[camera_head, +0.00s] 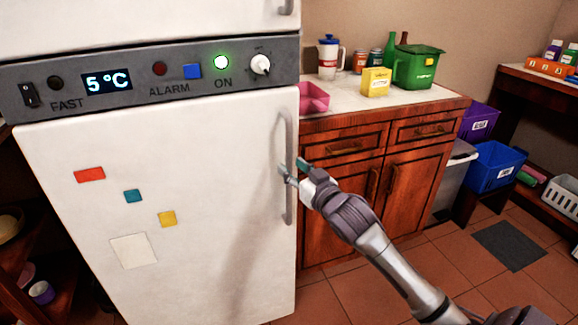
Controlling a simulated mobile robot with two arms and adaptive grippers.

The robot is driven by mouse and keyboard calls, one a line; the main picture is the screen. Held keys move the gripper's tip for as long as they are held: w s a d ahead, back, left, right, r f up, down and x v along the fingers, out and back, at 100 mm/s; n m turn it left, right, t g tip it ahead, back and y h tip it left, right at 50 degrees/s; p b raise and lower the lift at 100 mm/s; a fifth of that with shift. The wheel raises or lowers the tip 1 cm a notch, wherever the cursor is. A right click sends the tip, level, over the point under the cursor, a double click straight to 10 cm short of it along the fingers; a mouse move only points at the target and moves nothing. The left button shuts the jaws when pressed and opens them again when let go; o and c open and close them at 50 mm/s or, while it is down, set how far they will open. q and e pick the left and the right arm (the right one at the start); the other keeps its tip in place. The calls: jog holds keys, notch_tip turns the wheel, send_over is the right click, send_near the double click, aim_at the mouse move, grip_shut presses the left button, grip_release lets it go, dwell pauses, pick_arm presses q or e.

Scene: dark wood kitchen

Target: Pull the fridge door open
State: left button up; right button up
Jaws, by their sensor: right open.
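The white fridge door (190,215) fills the left and middle of the head view and looks shut. Its long pale vertical handle (290,212) runs along the door's right edge. My right gripper (291,170) is at the handle's middle, with its open fingers at or around the bar. I cannot tell whether the fingers touch it. The arm comes in from the lower right. The left gripper is not in view.
A wooden cabinet (340,215) with a counter stands right of the fridge. On it are a pink container (313,98), a yellow box (376,82) and a green bin (417,68). The tiled floor (345,300) before the cabinet is clear.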

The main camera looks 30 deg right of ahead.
jog(key=shift+w, duration=1.15)
grip_shut()
